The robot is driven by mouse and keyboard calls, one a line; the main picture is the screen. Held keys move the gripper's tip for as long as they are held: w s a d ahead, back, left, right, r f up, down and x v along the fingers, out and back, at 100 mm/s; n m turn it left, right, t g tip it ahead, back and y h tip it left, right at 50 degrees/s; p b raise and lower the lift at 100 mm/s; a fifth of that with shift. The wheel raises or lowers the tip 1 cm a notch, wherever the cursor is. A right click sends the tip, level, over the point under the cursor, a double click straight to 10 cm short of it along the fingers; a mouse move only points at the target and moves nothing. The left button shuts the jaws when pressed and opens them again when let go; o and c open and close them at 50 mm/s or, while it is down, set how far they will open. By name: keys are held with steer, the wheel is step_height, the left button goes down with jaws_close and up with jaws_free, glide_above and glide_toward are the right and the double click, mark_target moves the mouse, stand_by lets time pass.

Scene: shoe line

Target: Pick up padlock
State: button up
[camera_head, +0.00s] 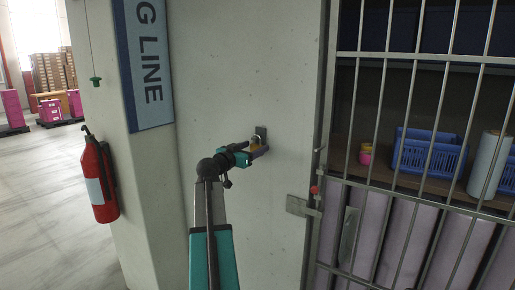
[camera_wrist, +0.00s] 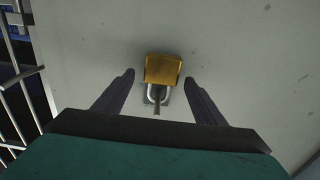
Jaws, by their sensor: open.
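A padlock with a golden body (camera_wrist: 163,69) and a grey shackle hangs on a small metal fitting (camera_head: 260,132) on the pale wall. In the head view the padlock (camera_head: 255,142) is small and partly hidden by my gripper (camera_head: 256,150). In the wrist view my gripper (camera_wrist: 158,78) is open, with one dark finger on each side of the padlock. Gaps show between the fingers and the padlock's body. The wrist view appears turned over, with the shackle below the body.
A barred metal cage door (camera_head: 410,130) with a latch (camera_head: 303,207) stands right of the wall. Behind it are a blue basket (camera_head: 428,153) and a white roll (camera_head: 488,164). A red fire extinguisher (camera_head: 97,180) hangs at left.

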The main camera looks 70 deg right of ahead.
stand_by(0.4)
steer(key=c, duration=1.3)
steer(key=shift+r, duration=0.2)
